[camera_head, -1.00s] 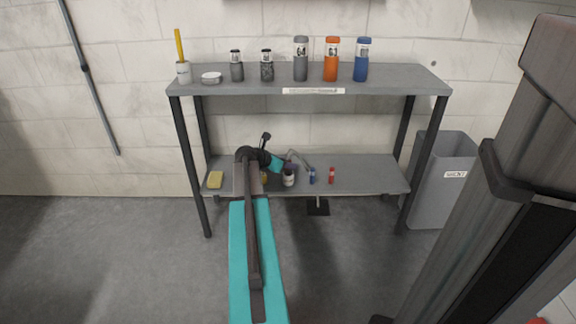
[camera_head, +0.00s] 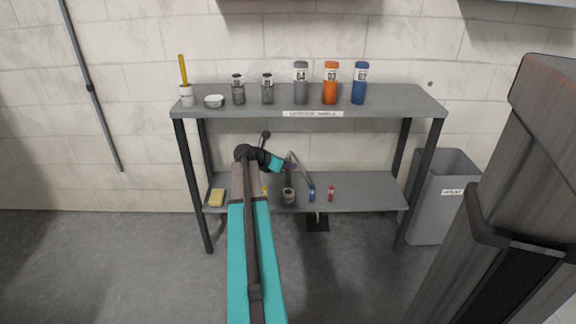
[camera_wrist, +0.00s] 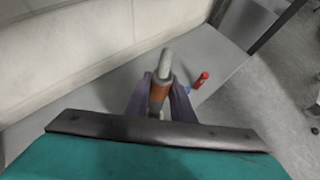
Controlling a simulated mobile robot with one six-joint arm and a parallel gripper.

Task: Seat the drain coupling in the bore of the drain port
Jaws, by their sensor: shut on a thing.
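In the wrist view my gripper (camera_wrist: 160,100) has its two purple fingers closed on an orange-brown cylinder (camera_wrist: 158,92). A grey rounded tube end shows just beyond it. The cylinder looks like the drain coupling, though no label shows. In the head view my gripper (camera_head: 288,174) is small and dark, above the lower shelf. Below it a small grey cup-like piece (camera_head: 288,196) stands on that shelf. I cannot tell whether this is the drain port; no bore is clearly visible. The cylinder is not distinct in the head view.
The lower shelf (camera_head: 350,192) also holds a yellow sponge (camera_head: 217,197), a blue bottle (camera_head: 311,195) and a red bottle (camera_head: 331,193). A thin grey curved pipe (camera_head: 300,167) rises close to my gripper. The upper shelf (camera_head: 400,99) overhangs, with several bottles. A grey bin (camera_head: 440,205) stands right.

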